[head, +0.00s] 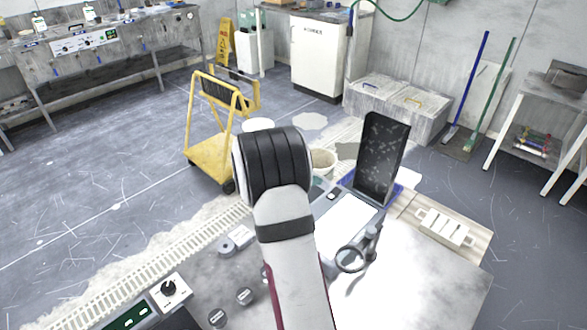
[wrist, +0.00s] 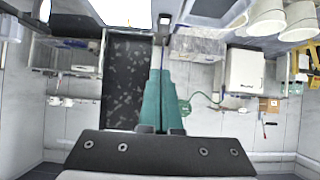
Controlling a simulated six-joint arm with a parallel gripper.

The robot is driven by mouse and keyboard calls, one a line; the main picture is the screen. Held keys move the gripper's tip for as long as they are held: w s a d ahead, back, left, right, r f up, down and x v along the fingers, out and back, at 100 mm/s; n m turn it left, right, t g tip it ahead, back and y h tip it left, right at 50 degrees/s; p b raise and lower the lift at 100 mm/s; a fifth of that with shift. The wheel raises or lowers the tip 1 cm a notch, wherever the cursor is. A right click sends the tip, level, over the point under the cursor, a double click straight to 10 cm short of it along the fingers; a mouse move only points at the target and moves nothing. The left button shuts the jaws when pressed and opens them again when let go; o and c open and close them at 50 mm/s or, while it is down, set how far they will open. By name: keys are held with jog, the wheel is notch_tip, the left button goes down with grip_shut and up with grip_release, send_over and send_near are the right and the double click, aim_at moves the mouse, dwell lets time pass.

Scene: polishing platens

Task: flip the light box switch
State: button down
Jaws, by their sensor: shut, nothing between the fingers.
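The light box (head: 345,220) is a flat grey unit with a glowing white panel, lying on the bench right of my arm. A small dark switch in a pale frame (head: 333,194) sits by its far left corner. In the wrist view the glowing panel (wrist: 78,16) is cut off at the top left, and what looks like the switch (wrist: 164,19) is at the top middle.
A tall black speckled panel (head: 381,158) stands in a blue tray behind the light box. A ring magnifier (head: 352,258) stands at its near right. A knob box (head: 170,292) is at left. Bare bench (head: 420,285) lies right.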

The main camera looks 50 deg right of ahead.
jog(key=shift+w+d+f, duration=0.15)
jog(key=shift+d+f, duration=0.05)
jog(key=shift+d, duration=0.05)
send_near(338, 188)
jog(key=d, duration=0.1)
jog(key=d+r, duration=0.1)
jog(key=d, duration=0.1)
jog(key=shift+d+r, duration=0.1)
jog(key=shift+r, duration=0.05)
jog(key=f, duration=0.1)
jog(key=d+f, duration=0.1)
jog(key=f, duration=0.1)
jog(key=shift+d+f, duration=0.35)
jog(key=shift+f, duration=0.4)
